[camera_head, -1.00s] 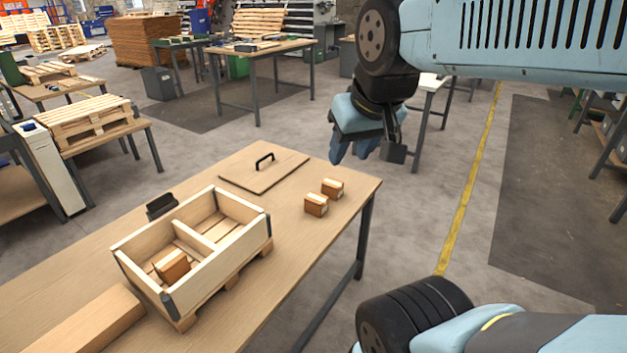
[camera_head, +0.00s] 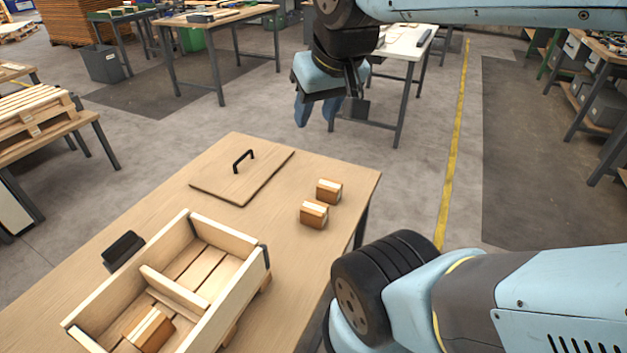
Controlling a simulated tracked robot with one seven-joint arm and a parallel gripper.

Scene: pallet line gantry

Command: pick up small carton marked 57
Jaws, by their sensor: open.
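Two small brown cartons stand on the wooden table near its far right corner: a farther carton (camera_head: 329,191) and a nearer carton (camera_head: 314,214). A third carton (camera_head: 149,329) lies inside the wooden crate (camera_head: 252,281), in its near compartment. I cannot read a number on any of them, so I cannot tell which is marked 57. My gripper (camera_head: 316,110) hangs in the air beyond the table's far edge, above and apart from the cartons. Its blue fingers point down, open, with nothing seen between them.
A wooden lid with a black handle (camera_head: 241,183) lies flat left of the two cartons. A small black object (camera_head: 123,250) stands beside the crate. The crate is split by a divider (camera_head: 175,291). Bare tabletop (camera_head: 270,222) lies between crate and cartons. Other tables stand behind.

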